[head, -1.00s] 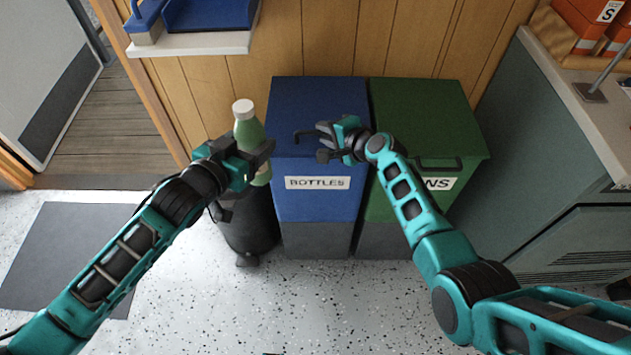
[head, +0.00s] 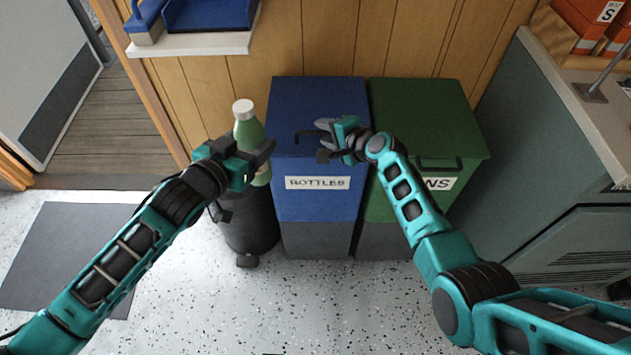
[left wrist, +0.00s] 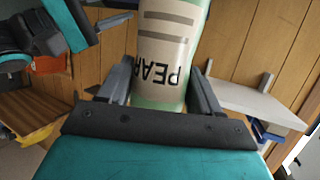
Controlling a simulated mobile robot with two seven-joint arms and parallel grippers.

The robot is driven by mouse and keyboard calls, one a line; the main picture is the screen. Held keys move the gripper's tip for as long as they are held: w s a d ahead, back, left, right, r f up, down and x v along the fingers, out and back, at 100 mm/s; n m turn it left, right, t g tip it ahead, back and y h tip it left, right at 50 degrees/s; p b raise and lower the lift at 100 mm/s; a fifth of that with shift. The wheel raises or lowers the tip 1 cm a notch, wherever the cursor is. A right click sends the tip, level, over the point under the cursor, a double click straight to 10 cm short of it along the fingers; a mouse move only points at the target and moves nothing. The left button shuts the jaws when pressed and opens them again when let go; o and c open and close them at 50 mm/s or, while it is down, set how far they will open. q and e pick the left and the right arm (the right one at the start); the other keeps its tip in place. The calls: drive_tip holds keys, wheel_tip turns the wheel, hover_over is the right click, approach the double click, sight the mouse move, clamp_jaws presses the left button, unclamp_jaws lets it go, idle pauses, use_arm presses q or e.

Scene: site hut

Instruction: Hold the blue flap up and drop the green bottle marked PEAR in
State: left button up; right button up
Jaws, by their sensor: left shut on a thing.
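The green bottle (head: 248,131) with a white cap is upright in my left gripper (head: 254,158), left of the blue bin. In the left wrist view the bottle (left wrist: 168,50) sits between both fingers, its PEAR label upside down. The blue flap (head: 318,104) lies closed on top of the blue bin (head: 318,205) labelled BOTTLES. A dark handle (head: 304,134) shows at the flap's front. My right gripper (head: 323,141) is at the handle's right side with its fingers apart; whether they touch the handle is unclear.
A green bin (head: 425,115) with a closed lid and its own handle stands to the right, its label partly hidden by my right arm. A dark canister (head: 250,222) stands below the bottle. A grey cabinet (head: 545,150) is at the right and a shelf (head: 190,43) at upper left.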

sight(246, 139)
drive_tip(key=v, duration=1)
drive_tip(key=shift+f, duration=0.15)
idle(0.4)
